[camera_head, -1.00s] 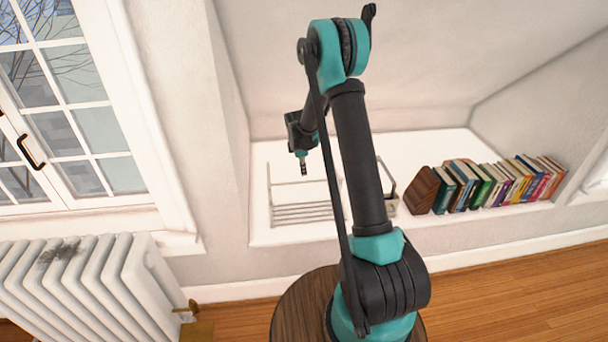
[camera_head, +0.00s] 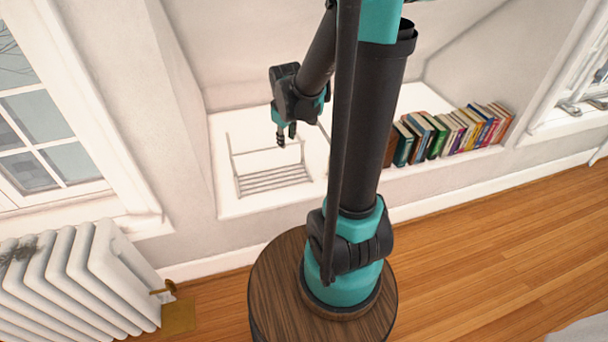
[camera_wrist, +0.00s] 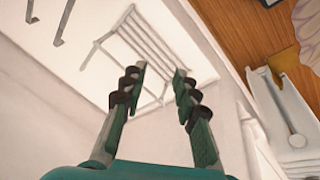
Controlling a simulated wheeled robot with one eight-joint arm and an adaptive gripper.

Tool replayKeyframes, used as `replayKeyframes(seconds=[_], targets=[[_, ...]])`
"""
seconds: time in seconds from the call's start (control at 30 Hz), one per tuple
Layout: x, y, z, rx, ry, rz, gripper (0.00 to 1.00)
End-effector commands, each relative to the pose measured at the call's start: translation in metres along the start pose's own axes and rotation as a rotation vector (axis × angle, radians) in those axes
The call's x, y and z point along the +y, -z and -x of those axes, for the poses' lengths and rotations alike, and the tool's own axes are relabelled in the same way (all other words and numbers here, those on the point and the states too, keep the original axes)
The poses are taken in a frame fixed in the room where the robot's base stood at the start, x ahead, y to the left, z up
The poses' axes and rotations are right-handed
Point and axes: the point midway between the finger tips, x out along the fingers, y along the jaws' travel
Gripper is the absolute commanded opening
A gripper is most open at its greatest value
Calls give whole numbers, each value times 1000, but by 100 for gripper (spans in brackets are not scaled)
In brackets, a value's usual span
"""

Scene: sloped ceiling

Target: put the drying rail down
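The drying rail (camera_head: 272,180), a pale grey wire rack with several parallel bars, stands on the white niche ledge below the sloped ceiling. My gripper (camera_head: 287,136) is over its upper rear edge, close to the top bar; I cannot tell whether it touches. In the wrist view, my gripper (camera_wrist: 159,76) has its two fingers apart with nothing clearly held between them. The rail (camera_wrist: 152,42) shows beyond and between the fingertips there, resting on the ledge. Part of it is hidden behind the fingers.
A row of books (camera_head: 455,133) leans on the ledge to the right, partly behind my arm. A white radiator (camera_head: 75,275) stands below the window (camera_head: 40,125) at left. A round dark wooden top (camera_head: 275,290) is under my arm's base.

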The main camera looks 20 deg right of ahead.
Motion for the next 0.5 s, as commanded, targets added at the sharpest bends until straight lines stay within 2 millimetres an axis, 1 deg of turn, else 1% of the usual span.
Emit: replayKeyframes(seconds=[0.03,0.2,0.3,0.4,0.5], targets=[[-9,-18,8,8,1,-61,30],[-39,-69,24,38,3,-293,30],[-56,-96,28,54,8,-414,30],[-69,-116,29,66,12,-511,30],[-78,-129,29,74,15,-576,30]])
